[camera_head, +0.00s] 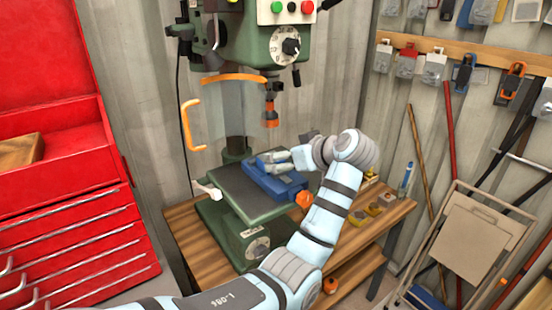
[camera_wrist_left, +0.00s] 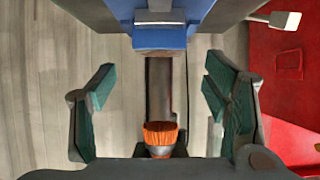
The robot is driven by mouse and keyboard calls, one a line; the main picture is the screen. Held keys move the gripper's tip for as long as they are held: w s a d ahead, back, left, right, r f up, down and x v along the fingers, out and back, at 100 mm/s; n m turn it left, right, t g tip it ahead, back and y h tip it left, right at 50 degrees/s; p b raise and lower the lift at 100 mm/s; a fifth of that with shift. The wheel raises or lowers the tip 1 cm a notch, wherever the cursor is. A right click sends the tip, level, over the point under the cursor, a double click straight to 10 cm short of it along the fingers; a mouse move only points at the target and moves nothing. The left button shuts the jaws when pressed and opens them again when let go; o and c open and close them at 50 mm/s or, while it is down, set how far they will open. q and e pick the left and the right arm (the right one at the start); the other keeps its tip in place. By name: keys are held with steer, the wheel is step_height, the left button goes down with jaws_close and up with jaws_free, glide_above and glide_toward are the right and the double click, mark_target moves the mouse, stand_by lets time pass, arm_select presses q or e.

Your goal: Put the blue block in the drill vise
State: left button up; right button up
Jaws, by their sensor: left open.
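The blue drill vise (camera_head: 284,188) sits on the dark drill table, with an orange knob at its right end. Its blue body also fills the top of the left wrist view (camera_wrist_left: 195,10). A smaller blue piece, which looks like the blue block (camera_wrist_left: 159,40), shows against a pale plate of the vise; I cannot tell how far in it sits. My left gripper (camera_head: 264,160) is at the vise's upper side. In the wrist view my left gripper (camera_wrist_left: 158,75) is open, its green-padded fingers apart with nothing between them. The right gripper is out of view.
The green drill press (camera_head: 232,35) stands behind, its orange-tipped chuck (camera_head: 270,113) above the vise. A clear guard with orange edges (camera_head: 233,78) is near it. A red tool chest (camera_head: 75,225) stands left. Small items lie on the wooden bench (camera_head: 395,212) at right.

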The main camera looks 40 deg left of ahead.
arm_select(q)
steer(key=v, duration=0.6)
